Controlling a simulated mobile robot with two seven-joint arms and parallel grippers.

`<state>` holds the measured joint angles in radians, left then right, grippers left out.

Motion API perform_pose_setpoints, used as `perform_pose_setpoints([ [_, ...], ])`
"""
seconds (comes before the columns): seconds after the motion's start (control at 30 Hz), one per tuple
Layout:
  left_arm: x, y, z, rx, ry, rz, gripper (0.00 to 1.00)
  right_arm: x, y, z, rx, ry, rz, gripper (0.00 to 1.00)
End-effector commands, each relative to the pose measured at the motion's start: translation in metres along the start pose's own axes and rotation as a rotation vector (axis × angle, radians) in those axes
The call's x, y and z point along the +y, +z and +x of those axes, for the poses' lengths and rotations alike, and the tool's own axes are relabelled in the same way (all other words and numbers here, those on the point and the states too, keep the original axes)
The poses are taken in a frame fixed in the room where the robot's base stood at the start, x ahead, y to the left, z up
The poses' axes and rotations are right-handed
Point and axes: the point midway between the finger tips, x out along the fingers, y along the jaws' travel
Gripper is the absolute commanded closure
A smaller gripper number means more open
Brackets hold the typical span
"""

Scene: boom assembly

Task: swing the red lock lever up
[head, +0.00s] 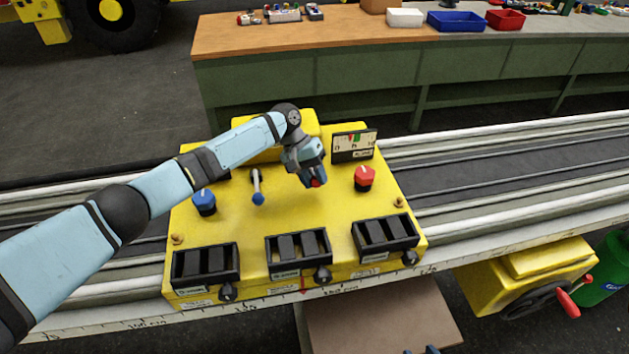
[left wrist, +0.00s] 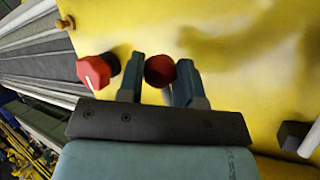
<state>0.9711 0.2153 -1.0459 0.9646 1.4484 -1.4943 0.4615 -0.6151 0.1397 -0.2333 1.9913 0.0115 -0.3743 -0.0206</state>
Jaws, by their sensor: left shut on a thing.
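The red lock lever's ball-shaped end (head: 316,183) shows at the tip of my left gripper (head: 312,180), above the yellow control box (head: 240,225). In the left wrist view the round red end (left wrist: 159,71) sits between the two fingers of my left gripper (left wrist: 160,80), which is shut on it. The lever's shaft is mostly hidden by the gripper, so I cannot tell its angle. My right gripper is not in view.
A red knob (head: 364,178) stands right of the gripper, below a gauge (head: 354,145). A blue-tipped lever (head: 257,190) and a blue knob (head: 204,202) stand to the left. Black slotted blocks (head: 298,247) line the box's front. Rails (head: 500,165) run behind.

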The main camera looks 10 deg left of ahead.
Motion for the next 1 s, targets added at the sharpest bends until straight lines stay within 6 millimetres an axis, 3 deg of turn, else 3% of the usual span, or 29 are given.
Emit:
perform_pose_setpoints([
  [0.5, 0.008, -0.008, -0.028, -0.257, 0.142, -0.105, 1.0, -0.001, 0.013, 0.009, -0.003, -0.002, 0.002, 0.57],
  [1.0, 0.009, -0.009, -0.034, -0.296, 0.162, -0.122, 1.0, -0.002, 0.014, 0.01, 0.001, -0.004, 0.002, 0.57],
])
